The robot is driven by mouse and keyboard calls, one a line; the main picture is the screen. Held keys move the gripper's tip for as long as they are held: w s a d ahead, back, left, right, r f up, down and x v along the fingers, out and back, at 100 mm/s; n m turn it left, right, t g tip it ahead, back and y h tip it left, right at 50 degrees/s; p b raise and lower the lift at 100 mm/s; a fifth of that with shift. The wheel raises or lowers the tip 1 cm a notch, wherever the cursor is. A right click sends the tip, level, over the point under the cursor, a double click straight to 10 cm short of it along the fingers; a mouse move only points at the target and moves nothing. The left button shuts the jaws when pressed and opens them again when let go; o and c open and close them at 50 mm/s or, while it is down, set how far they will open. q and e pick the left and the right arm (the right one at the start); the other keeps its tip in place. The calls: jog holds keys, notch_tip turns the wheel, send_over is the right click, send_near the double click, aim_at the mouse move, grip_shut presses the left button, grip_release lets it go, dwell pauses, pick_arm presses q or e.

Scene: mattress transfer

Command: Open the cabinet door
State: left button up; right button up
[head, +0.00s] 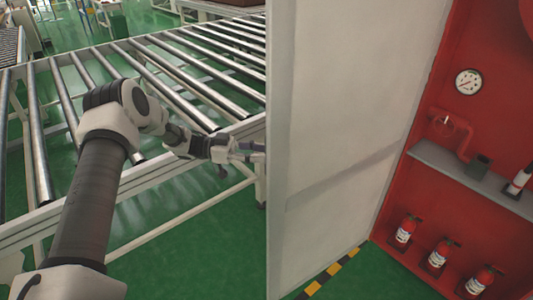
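The cabinet door (345,110) is a tall pale grey panel that stands open to the left of the red cabinet (440,90). Its broad face shows, and its near vertical edge is in the middle of the head view. My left gripper (250,152) is at the door's left edge, with its fingertips partly hidden behind the panel. I cannot tell whether it touches the door or how far its fingers are apart. My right gripper is not in view.
Inside the cabinet are a round gauge (468,82), a red valve pipe (448,130), a grey shelf (460,172) and 3 fire extinguishers (438,254). A roller conveyor (130,110) stands at left behind my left arm. Yellow-black tape (330,272) marks the green floor.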

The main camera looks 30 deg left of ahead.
pick_arm(q)
jog(key=v, duration=0.9)
jog(key=shift+a, duration=0.3)
jog(key=shift+s, duration=0.1)
